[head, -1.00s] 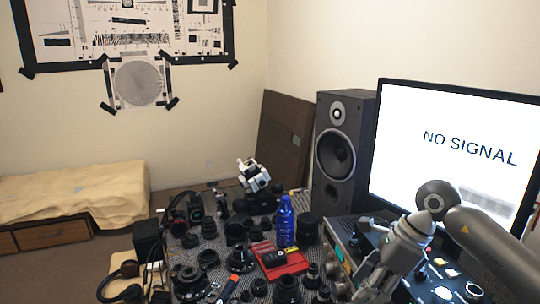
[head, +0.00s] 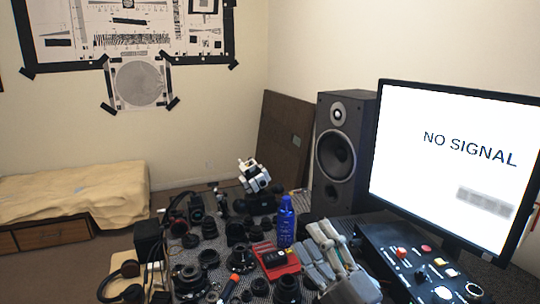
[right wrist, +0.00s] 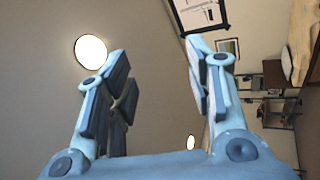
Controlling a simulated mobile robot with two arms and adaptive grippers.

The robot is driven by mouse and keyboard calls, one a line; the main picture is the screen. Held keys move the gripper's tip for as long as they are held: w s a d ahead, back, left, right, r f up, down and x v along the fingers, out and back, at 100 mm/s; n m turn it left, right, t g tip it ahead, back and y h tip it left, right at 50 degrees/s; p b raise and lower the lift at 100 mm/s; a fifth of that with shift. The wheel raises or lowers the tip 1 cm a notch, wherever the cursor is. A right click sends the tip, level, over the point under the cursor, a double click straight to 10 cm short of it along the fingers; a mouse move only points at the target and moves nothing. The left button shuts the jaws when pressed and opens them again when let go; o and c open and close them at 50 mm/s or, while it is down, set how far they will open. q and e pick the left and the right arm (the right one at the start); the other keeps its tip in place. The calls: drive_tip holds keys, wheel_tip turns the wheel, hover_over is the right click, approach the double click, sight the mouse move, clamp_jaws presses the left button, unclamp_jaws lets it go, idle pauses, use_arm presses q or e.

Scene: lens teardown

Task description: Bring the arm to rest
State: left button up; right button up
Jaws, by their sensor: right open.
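My right gripper (head: 314,242) is at the right front of the crowded table, its grey-blue fingers spread and pointing up and away. In the right wrist view both fingers (right wrist: 158,58) stand well apart with nothing between them. Ceiling, lights and wall show behind them. Parts of the table behind the gripper are hidden. My left gripper is not in view.
A blue bottle (head: 286,222) and a red tray (head: 284,270) are close left of the gripper, among several black lens parts. A control panel (head: 412,262) and a monitor (head: 448,160) are to the right. A speaker (head: 340,150) stands behind.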

drive_tip(key=s+d+f+m+g+h, duration=0.2)
drive_tip(key=d+f+m+h, duration=0.25)
drive_tip(key=f, duration=0.25)
drive_tip(key=s+d+f+m+g+h, duration=0.2)
drive_tip(key=s+d+f+m+h, duration=0.15)
drive_tip(key=f+m, duration=0.3)
drive_tip(key=s+d+f+m+g+h, duration=0.1)
drive_tip(key=d+f+m+g+h, duration=0.3)
drive_tip(key=f, duration=0.4)
drive_tip(key=s+f+m+g, duration=0.35)
drive_tip(key=s+f, duration=0.25)
drive_tip(key=s, duration=0.5)
drive_tip(key=s+f+m+g, duration=0.2)
drive_tip(key=s+f+g, duration=0.4)
drive_tip(key=s, duration=0.5)
drive_tip(key=s+f+x, duration=0.1)
drive_tip(key=s+x, duration=0.2)
drive_tip(key=x, duration=1)
drive_tip(key=s+x, duration=0.2)
drive_tip(key=x, duration=1.1)
drive_tip(key=s+d+f+g, duration=0.1)
drive_tip(key=s+d+f, duration=0.1)
drive_tip(key=s+f, duration=1.4)
drive_tip(key=shift+s+d+f+n, duration=0.25)
drive_tip(key=shift+s+n, duration=0.1)
drive_tip(key=shift+s, duration=0.4)
